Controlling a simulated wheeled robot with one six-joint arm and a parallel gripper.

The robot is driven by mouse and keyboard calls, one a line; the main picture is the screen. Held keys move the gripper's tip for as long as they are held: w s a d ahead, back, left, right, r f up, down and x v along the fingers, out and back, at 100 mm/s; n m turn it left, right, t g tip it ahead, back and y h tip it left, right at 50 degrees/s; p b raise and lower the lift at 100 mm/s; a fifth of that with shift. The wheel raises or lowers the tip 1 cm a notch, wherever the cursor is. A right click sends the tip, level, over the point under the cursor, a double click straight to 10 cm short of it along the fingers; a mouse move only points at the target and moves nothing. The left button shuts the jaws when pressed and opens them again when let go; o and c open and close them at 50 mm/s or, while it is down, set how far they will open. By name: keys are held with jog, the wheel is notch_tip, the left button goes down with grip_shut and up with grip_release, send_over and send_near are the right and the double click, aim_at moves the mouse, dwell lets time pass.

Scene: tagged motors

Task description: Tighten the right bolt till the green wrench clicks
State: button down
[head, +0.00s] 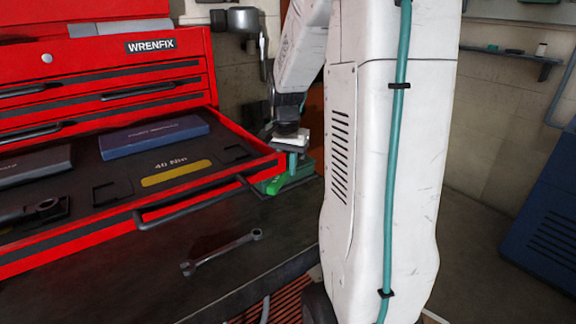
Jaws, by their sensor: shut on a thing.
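My gripper (290,140) is just past the right front corner of the open red drawer, low over the bench, and small in the view. It is shut on the green wrench (273,187), whose bright green end shows below and left of the jaws. The rest of the wrench is hidden by the gripper and the drawer edge. A greenish block (300,172) shows behind it. The bolts cannot be made out; my arm covers the area to the right.
The open drawer (240,176) of the red tool chest (105,68) juts out at left. A loose metal wrench (222,251) lies on the dark bench (130,285). A blue cabinet (545,225) stands at right.

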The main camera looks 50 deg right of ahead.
jog(key=shift+w, duration=0.1)
jog(key=shift+w+a+m, duration=0.25)
jog(key=shift+w+m, duration=0.75)
jog(key=shift+w, duration=0.1)
jog(key=shift+s, duration=0.15)
jog(key=shift+s+n, duration=0.25)
jog(key=shift+n, duration=0.05)
jog(key=shift+r, duration=0.8)
jog(key=shift+r, duration=0.95)
jog(key=shift+s+d, duration=0.1)
